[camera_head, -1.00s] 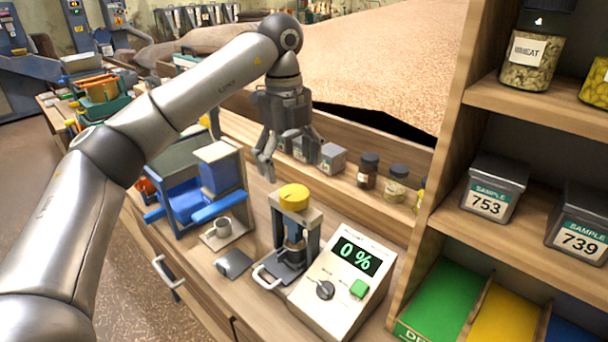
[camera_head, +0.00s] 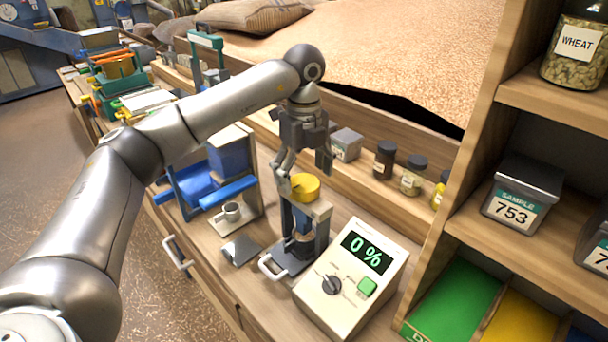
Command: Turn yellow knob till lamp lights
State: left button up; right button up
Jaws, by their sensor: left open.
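The yellow knob (camera_head: 305,187) sits on top of a small wooden and dark metal press (camera_head: 290,232) on the counter. My left gripper (camera_head: 304,172) hangs over the knob, pointing down with its fingers spread open. One finger is at the knob's left side and the other is up to its right; I cannot tell whether either touches it. I cannot make out a lit lamp. My right gripper is not in view.
Dark-lidded jars (camera_head: 412,176) and a grey box (camera_head: 346,145) stand on the ledge behind the knob. A wooden shelf (camera_head: 560,107) with sample tins rises at the right.

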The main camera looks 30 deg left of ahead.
pick_arm(q)
jog(key=shift+f, duration=0.75)
jog(key=c, duration=1)
